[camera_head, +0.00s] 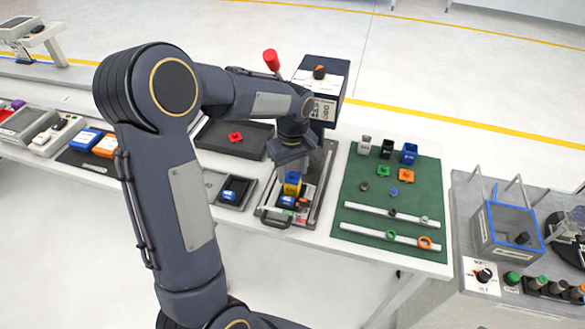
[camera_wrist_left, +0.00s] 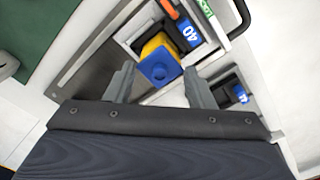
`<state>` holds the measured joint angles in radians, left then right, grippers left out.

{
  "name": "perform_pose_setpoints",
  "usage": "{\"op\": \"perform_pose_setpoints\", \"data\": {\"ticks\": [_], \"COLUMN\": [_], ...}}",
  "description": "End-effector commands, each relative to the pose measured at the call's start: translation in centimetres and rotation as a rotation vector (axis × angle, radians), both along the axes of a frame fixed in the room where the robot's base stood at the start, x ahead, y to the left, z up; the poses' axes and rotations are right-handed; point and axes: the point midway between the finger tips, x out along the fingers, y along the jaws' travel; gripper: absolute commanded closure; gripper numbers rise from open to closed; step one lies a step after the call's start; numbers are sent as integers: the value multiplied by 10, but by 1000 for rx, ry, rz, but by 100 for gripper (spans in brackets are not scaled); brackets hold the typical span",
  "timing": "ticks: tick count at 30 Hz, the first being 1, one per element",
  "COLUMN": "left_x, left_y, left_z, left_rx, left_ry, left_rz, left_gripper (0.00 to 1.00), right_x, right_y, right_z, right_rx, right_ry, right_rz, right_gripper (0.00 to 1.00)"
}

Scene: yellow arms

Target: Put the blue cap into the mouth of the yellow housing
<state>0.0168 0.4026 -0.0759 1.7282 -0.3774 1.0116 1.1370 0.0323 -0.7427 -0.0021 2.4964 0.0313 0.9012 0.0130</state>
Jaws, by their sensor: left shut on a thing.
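The yellow housing (camera_head: 292,188) stands in the metal fixture at the middle of the table, under my left gripper (camera_head: 292,170). In the left wrist view the yellow housing (camera_wrist_left: 156,45) shows behind the blue cap (camera_wrist_left: 160,70). The cap lies between the two fingers of my left gripper (camera_wrist_left: 160,82), which is shut on it. The cap is at the housing's near end and covers its mouth. I cannot tell how deep it sits. My right gripper is not in view.
A small tray (camera_head: 238,203) with a blue part is to the left. A green mat (camera_head: 360,215) with small parts and rails is to the right. A dark machine (camera_head: 338,72) stands behind.

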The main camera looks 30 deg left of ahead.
Motion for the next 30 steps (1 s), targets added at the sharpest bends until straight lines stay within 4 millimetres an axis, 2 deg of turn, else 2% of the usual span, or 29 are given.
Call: {"op": "perform_pose_setpoints", "data": {"ticks": [2,3,9,19,30], "left_x": [0,0,0,0,1], "left_y": [0,0,0,0,0], "left_z": [-2,-2,-2,4,62], "left_rx": [0,0,0,0,0], "left_ry": [0,0,0,-1,-4], "left_rz": [0,0,0,0,-1], "left_gripper": [72,50,26,26,26], "right_x": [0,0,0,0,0], "right_y": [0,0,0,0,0], "right_z": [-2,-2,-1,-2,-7], "right_rx": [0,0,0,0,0], "right_ry": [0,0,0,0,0], "right_rz": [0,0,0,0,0], "right_gripper": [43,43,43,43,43]}}
